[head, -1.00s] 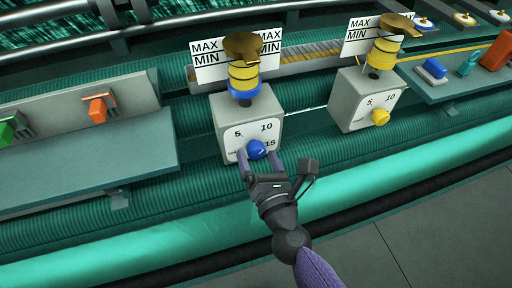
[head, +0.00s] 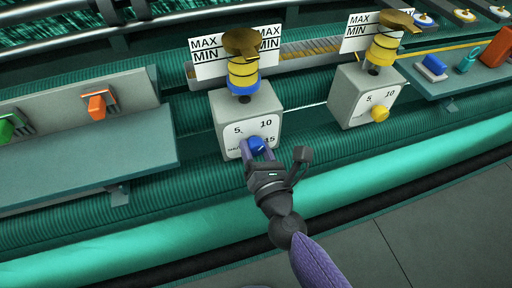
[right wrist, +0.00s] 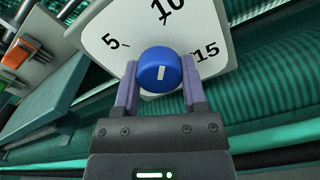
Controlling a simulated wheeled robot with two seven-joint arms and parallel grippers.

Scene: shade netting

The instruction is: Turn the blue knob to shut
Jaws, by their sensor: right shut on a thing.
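The blue knob (head: 257,144) sits low on the front of the left grey box (head: 243,110), whose white dial reads 5, 10 and 15, with a small, partly hidden word at lower left. My right gripper (head: 257,150) is shut on the knob, one purple finger on each side. In the right wrist view the knob (right wrist: 160,72) lies between the fingers, and a short white mark on its face stands nearly upright in the picture, towards the 10. My left gripper is not in view.
A brass-topped valve with MIN and MAX plates (head: 241,70) stands on this box. A similar box with a yellow knob (head: 379,114) is to the right. A shelf with orange (head: 97,106) and green switches is at left. The floor (head: 430,235) in front is clear.

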